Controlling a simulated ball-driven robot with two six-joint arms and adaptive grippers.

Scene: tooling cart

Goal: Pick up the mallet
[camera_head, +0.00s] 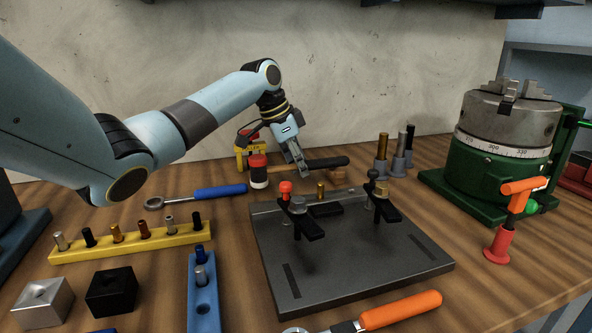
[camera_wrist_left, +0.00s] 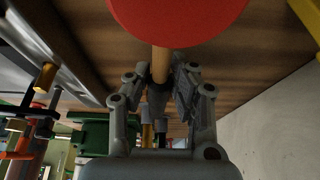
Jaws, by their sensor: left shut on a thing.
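The mallet lies at the back of the bench in the head view, with a red, dark and white head (camera_head: 258,172) and a wooden handle ending in a black grip (camera_head: 328,163). My left gripper (camera_head: 301,167) reaches down from the left and is shut on the mallet's handle, between head and grip. In the left wrist view the red face of the mallet head (camera_wrist_left: 178,18) fills the top. The wooden handle (camera_wrist_left: 161,62) runs between my left fingers (camera_wrist_left: 160,85). I cannot tell whether the mallet touches the bench. My right gripper is out of view.
A dark fixture plate (camera_head: 350,265) with clamps stands in front of the mallet. A green-based chuck (camera_head: 495,150) stands at right. A blue-handled ratchet (camera_head: 220,191) and a yellow pin rack (camera_head: 130,243) lie at left. The wall is close behind.

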